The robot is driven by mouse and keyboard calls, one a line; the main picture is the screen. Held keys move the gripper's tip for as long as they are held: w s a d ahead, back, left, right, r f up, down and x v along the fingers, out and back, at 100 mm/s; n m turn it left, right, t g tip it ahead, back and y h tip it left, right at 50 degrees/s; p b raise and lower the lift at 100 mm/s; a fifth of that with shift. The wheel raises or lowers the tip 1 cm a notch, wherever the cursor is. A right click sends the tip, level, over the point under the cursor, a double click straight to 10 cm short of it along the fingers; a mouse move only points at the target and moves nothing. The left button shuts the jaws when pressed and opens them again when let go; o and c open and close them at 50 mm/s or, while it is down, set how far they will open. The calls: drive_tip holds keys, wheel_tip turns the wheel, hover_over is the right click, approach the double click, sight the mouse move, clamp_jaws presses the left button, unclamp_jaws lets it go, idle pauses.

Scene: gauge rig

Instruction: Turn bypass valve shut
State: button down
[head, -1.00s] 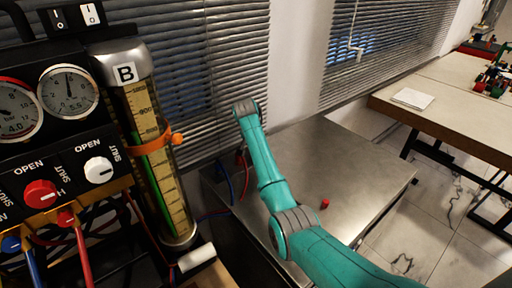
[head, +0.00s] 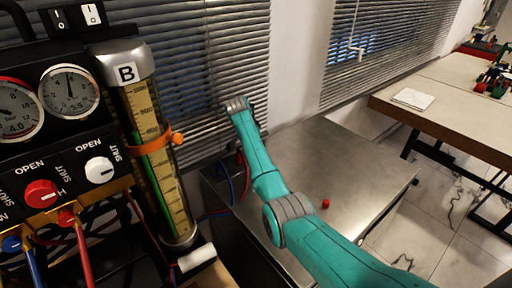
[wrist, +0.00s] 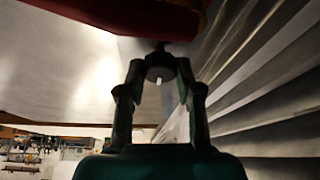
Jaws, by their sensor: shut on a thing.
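In the wrist view my gripper (wrist: 160,78) has its two fingers on either side of a small dark round knob (wrist: 160,65) with a short white mark, and is shut on it. The mark points roughly down in that view. No label shows there, so I cannot confirm that it is the bypass valve. In the head view my teal arm reaches toward the blinds, and the gripper and this knob are hidden. The panel at left carries a red knob (head: 41,193) and a white knob (head: 99,170), each with OPEN and SHUT lettering.
A glass column marked B (head: 150,150) with an orange clamp (head: 178,138) stands between panel and arm. Two dial gauges (head: 69,90) sit above the knobs. A metal bench (head: 345,170) holds a small red piece (head: 326,203). A large red part (wrist: 150,15) hangs close above the knob.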

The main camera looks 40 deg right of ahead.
drive_tip(key=c, duration=0.8)
unclamp_jaws()
drive_tip(key=shift+o, duration=0.2)
drive_tip(key=v, duration=1.2)
drive_tip(key=shift+w+d, duration=0.1)
drive_tip(key=shift+d, duration=0.05)
